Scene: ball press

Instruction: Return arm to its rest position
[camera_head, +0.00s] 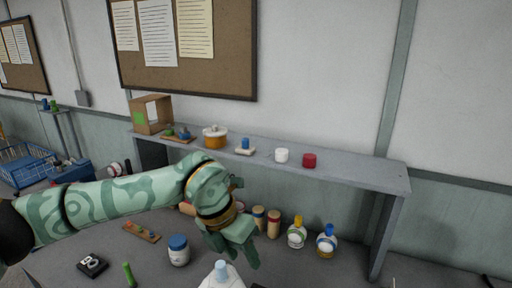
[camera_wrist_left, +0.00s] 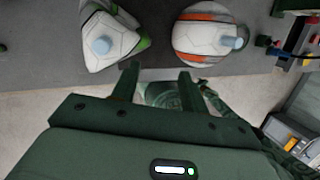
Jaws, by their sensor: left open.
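My left arm (camera_head: 130,200) reaches in from the left above the table. Its gripper (camera_head: 238,252) hangs over the table in front of the shelf, open and pointing downward. In the left wrist view the two fingers (camera_wrist_left: 158,76) are spread with nothing between them. My right gripper is not in view.
A blue-lidded jar (camera_head: 178,252) and two round bottles (camera_head: 297,234) (camera_head: 326,243) stand nearby. The table's right part is fairly clear.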

